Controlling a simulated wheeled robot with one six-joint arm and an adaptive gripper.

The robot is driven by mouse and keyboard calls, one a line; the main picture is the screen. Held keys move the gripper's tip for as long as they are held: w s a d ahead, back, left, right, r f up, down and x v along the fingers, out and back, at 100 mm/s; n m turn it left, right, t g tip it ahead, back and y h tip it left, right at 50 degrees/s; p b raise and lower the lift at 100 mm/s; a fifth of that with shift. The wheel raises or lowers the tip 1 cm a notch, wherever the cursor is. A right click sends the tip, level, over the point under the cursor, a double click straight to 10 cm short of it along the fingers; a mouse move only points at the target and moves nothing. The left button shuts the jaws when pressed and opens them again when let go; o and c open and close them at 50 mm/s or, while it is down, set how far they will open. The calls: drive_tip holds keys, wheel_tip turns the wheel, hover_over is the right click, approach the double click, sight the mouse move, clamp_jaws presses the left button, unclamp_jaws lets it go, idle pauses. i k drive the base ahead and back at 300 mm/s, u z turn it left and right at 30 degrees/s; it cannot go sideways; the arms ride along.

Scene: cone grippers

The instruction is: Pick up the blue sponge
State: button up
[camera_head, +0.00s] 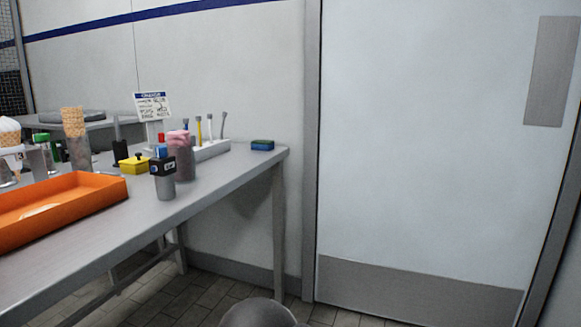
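A small blue sponge (262,146) with a dark greenish top lies flat on the grey metal table (225,166), near its far right corner. Nothing covers it, and the table around it is bare on its right and front sides. My gripper is not clearly seen. Only a rounded grey part, perhaps of my own arm, shows at the bottom edge of the picture, well below and apart from the sponge.
A white holder (211,150) with upright utensils stands left of the sponge. Further left are a pink-topped container (180,155), a grey cylinder with a black top (164,177), a yellow box (134,164) and an orange tray (60,205). A door (430,140) fills the right; tiled floor lies below.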

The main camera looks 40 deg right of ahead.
sight(257, 144)
drive_tip(key=z, duration=0.95)
